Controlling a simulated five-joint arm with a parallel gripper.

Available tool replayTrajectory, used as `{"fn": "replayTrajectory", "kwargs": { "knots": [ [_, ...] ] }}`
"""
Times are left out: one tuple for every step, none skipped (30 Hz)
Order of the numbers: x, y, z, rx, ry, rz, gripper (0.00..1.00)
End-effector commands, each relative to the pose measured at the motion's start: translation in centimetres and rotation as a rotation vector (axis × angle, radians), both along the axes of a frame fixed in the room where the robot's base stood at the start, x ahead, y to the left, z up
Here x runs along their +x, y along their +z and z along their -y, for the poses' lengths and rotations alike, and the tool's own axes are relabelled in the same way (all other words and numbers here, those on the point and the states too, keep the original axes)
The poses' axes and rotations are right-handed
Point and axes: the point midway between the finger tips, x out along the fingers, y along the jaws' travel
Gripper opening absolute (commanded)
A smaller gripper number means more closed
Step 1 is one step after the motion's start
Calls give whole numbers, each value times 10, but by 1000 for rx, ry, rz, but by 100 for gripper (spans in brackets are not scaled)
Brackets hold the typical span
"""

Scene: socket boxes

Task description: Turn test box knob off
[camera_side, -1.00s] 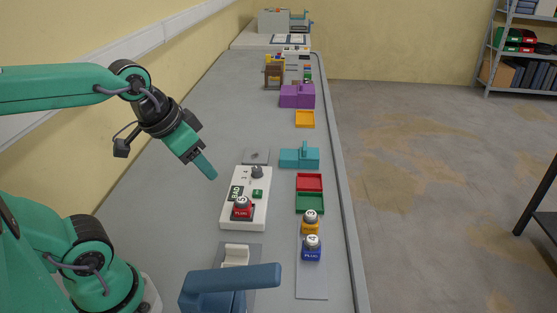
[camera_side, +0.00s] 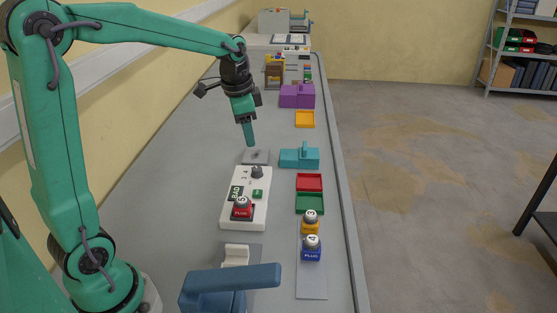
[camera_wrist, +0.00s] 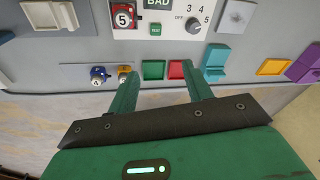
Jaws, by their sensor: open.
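The white test box (camera_side: 256,211) lies on the bench in the side view. Its grey knob (camera_side: 257,172) is at the far end, and it shows in the wrist view as a round grey dial (camera_wrist: 193,25) beside the marks OFF, 3, 4 and 5. Which mark it points to is too small to tell. A red plug marked 5 (camera_side: 242,209) sits in the box near a green button (camera_side: 257,194) and a BAD display (camera_side: 236,193). My gripper (camera_wrist: 160,97) is open and empty. In the side view it hangs above the bench, beyond the knob and apart from it.
A yellow plug (camera_side: 310,222) and a blue plug (camera_side: 312,248) stand on a strip at the right. Red (camera_side: 309,182) and green (camera_side: 310,204) trays and a teal block (camera_side: 300,158) line the right side. A grey plate (camera_side: 256,156) lies beyond the box. The left bench is clear.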

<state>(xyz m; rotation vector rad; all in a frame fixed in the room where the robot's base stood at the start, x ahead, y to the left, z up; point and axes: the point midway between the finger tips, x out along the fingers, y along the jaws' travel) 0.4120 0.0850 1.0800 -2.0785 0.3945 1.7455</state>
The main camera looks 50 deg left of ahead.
Motion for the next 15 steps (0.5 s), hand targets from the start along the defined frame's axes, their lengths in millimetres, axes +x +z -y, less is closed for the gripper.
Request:
{"fn": "replayTrajectory", "kwargs": {
  "knots": [
    [9, -8, -7, 1, -17, -19, 50],
    [14, -12, -10, 2, -32, -28, 50],
    [20, -17, -15, 4, -50, -41, 50],
    [25, -21, -19, 5, -61, -49, 50],
    [29, -25, -23, 6, -76, -57, 50],
    [35, -31, -27, 6, -94, -68, 50],
    [40, -36, -31, 6, -107, -77, 50],
    [43, -41, -35, 6, -122, -87, 50],
    [49, -48, -40, 6, -139, -98, 50],
    [53, -53, -44, 5, -152, -106, 50],
    [56, -58, -48, 4, -166, -116, 50],
    [61, -65, -53, 3, -184, -126, 50],
    [65, -71, -57, 1, -196, -134, 50],
    [68, -76, -61, 0, -209, -141, 50],
    [72, -82, -65, -1, -224, -150, 50]
  ]
}}
